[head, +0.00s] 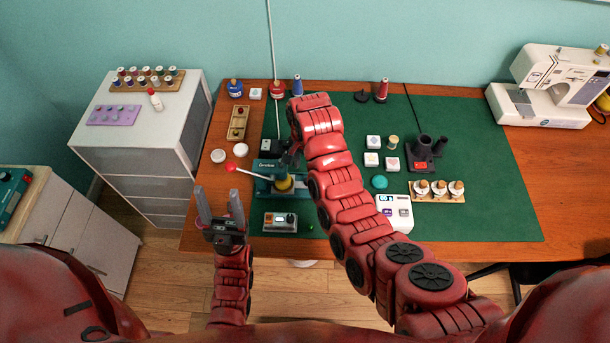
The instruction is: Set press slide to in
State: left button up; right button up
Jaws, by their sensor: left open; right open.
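The green press (265,169) stands on the green mat, left of my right arm. Its lever ends in a red ball (230,167) that points left. A round yellow piece (284,184) shows at the press's front. I cannot make out the slide's position. My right gripper (290,158) is open just behind the press, partly hidden by my own arm; I cannot tell whether it touches. My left gripper (220,207) is open and empty, pointing up in front of the table's front left edge.
A grey box with a display (281,222) lies in front of the press. A wooden tray (238,123) and white round pieces (218,156) lie to its left. A white device (395,211) and a teal dome (379,182) stand right of my arm. The mat's right side (490,180) is clear.

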notch_tip(320, 180, up, 11)
jog(key=p, duration=0.6)
jog(key=shift+a, duration=0.1)
